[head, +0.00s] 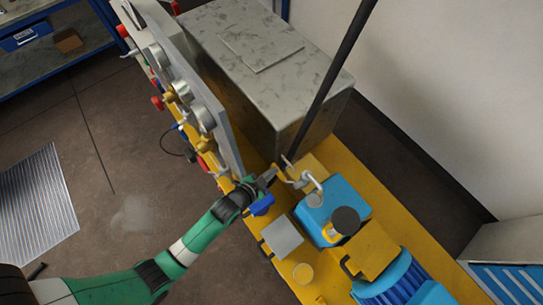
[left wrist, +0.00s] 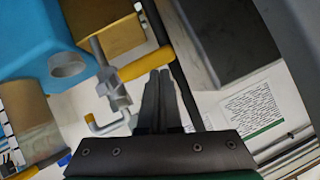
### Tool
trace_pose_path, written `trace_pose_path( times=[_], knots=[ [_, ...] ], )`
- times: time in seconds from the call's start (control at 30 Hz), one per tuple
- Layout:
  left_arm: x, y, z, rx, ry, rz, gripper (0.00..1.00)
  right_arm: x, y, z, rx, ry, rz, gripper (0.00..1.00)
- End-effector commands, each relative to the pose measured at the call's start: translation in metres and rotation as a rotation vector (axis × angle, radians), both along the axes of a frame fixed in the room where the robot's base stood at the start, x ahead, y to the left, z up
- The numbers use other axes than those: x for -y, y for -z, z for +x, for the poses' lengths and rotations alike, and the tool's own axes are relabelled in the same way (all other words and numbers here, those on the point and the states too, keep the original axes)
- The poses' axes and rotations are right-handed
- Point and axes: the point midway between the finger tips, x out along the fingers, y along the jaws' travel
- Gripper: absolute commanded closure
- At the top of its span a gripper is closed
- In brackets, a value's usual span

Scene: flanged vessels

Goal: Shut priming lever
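My left gripper (head: 270,176) reaches in from the left toward the blue pump housing (head: 332,208). In the left wrist view its two dark fingers (left wrist: 159,74) lie side by side and look shut, with nothing visible between them. A lever with a yellow grip (left wrist: 146,64) and a grey metal joint (left wrist: 115,92) lies just beyond the fingertips; I cannot tell whether they touch. A thin bent grey rod with an orange tip (left wrist: 90,119) is below it. The blue housing (left wrist: 40,40) fills the left wrist view's upper left. My right gripper is not in view.
A grey panel with gauges (head: 195,100) stands left of a large stone-grey box (head: 260,50). A long dark pole (head: 335,80) slants down near my gripper. The yellow base (head: 400,205) carries the pump and a blue motor (head: 405,285). Open floor (head: 120,170) lies left.

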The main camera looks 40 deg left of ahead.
Motion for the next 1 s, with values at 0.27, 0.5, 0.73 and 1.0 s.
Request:
trace_pose_path(
  times=[0.27, 0.5, 0.73, 1.0],
  knots=[
    [0.0, -0.019, -0.002, -0.003, 0.001, 0.0, 1.0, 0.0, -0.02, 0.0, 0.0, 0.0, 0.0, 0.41],
    [-0.004, -0.054, -0.027, -0.003, 0.003, -0.001, 1.0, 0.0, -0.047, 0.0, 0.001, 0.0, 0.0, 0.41],
    [-0.014, -0.083, -0.069, -0.002, 0.004, -0.001, 1.0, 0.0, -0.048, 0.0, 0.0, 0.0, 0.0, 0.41],
    [-0.018, -0.095, -0.086, 0.0, 0.005, -0.001, 1.0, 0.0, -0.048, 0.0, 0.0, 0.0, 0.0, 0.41]
  ],
)
